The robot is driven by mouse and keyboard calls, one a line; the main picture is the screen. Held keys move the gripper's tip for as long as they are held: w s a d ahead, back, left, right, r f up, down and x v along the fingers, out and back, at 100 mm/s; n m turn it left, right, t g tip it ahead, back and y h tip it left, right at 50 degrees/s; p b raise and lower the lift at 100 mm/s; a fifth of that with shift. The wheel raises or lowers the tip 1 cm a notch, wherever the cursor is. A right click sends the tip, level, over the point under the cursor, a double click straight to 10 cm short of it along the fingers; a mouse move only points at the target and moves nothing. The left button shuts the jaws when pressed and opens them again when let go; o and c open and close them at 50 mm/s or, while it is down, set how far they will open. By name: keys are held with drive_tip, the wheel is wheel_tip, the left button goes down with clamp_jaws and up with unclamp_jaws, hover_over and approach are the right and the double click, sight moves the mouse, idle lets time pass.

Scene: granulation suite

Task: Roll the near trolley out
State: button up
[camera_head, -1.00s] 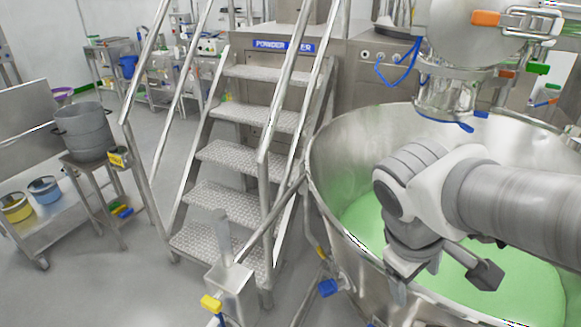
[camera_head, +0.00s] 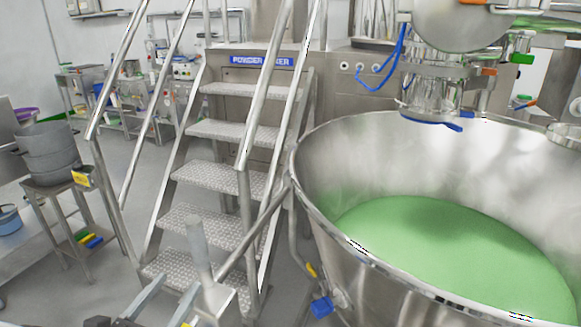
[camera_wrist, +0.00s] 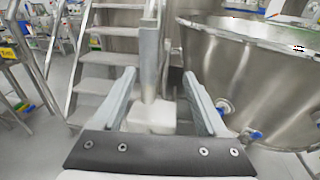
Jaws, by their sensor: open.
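A big round steel bowl (camera_head: 400,270) with green powder (camera_head: 450,240) inside fills the right of the head view; its side also shows in the wrist view (camera_wrist: 250,80). A short upright steel post (camera_head: 203,255) stands on a pale block just left of it; whether it belongs to a trolley I cannot tell. My gripper (camera_head: 168,294) is low at the bottom edge of the head view, left of the post. In the wrist view my gripper (camera_wrist: 159,76) is open, and the post (camera_wrist: 150,65) shows between its fingers, apparently ahead of them. No wheels of the bowl are visible.
Metal steps (camera_head: 215,175) with handrails stand behind the post. At the left is a stand (camera_head: 47,190) bearing a grey pot (camera_head: 48,150). A steel outlet (camera_head: 432,100) with blue clamps hangs above the bowl's back rim. Open floor lies between stand and steps.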

sight(204, 233)
drive_tip(key=shift+n+t+y, duration=0.3)
drive_tip(key=shift+n+y, duration=0.1)
drive_tip(key=shift+n, duration=0.1)
drive_tip(key=w+b, duration=0.1)
drive_tip(key=w, duration=0.4)
drive_tip(key=w+b, duration=0.1)
drive_tip(key=w, duration=0.5)
drive_tip(key=w+b, duration=0.1)
drive_tip(key=w, duration=0.4)
drive_tip(key=shift+w+a+f+b, duration=0.1)
drive_tip(key=shift+w+f+b, duration=0.15)
drive_tip(key=shift+b, duration=0.1)
drive_tip(key=shift+s, duration=0.1)
clamp_jaws()
